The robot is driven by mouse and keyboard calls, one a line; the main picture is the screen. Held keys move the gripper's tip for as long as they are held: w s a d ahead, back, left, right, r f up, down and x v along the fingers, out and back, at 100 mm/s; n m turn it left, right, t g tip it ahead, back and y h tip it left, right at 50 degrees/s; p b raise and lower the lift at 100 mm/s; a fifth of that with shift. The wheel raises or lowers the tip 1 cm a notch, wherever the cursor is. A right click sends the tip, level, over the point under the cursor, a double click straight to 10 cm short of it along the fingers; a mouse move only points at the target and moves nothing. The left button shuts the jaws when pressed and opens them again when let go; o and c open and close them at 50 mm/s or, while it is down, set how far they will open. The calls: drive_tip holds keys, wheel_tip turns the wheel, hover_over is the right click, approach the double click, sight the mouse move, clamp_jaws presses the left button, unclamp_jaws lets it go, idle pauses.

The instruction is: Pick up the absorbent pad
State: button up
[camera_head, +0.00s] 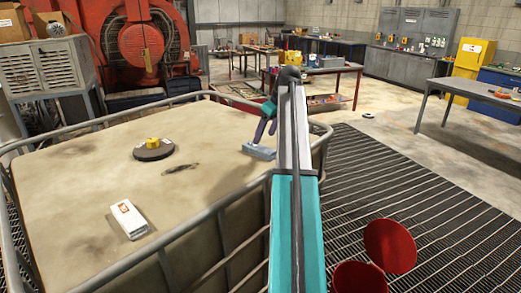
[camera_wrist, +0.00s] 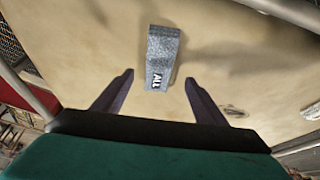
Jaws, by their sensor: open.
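The absorbent pad (camera_wrist: 163,52) is a grey, speckled block with a dark end marked with white letters. In the wrist view it lies at the top middle, its lettered end between and just beyond the fingertips. In the head view the pad (camera_head: 259,152) lies near the right edge of the beige tank top. My gripper (camera_wrist: 158,79) is open and empty, its two dark fingers apart with the pad's near end in line with the gap. In the head view my gripper (camera_head: 261,136) is close above the pad; whether it touches is unclear.
The beige tank top (camera_head: 80,185) has a metal rail (camera_head: 213,209) around it. A yellow cap on a black disc (camera_head: 153,149) and a white labelled pack (camera_head: 129,220) lie on it, left of the pad. A red bin (camera_head: 390,245) stands on the grating at the right.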

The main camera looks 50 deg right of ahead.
sight(259, 147)
drive_tip(key=shift+w+f, duration=0.2)
drive_tip(key=shift+f, duration=0.3)
drive_tip(key=shift+p+x, duration=1.45)
drive_tip(key=shift+x, duration=1.15)
drive_tip(key=shift+d, duration=0.1)
drive_tip(key=c, duration=1.1)
drive_tip(key=shift+c, duration=0.2)
drive_tip(key=shift+r, duration=0.2)
wheel_tip(259, 147, up, 10)
drive_tip(key=b, duration=0.3)
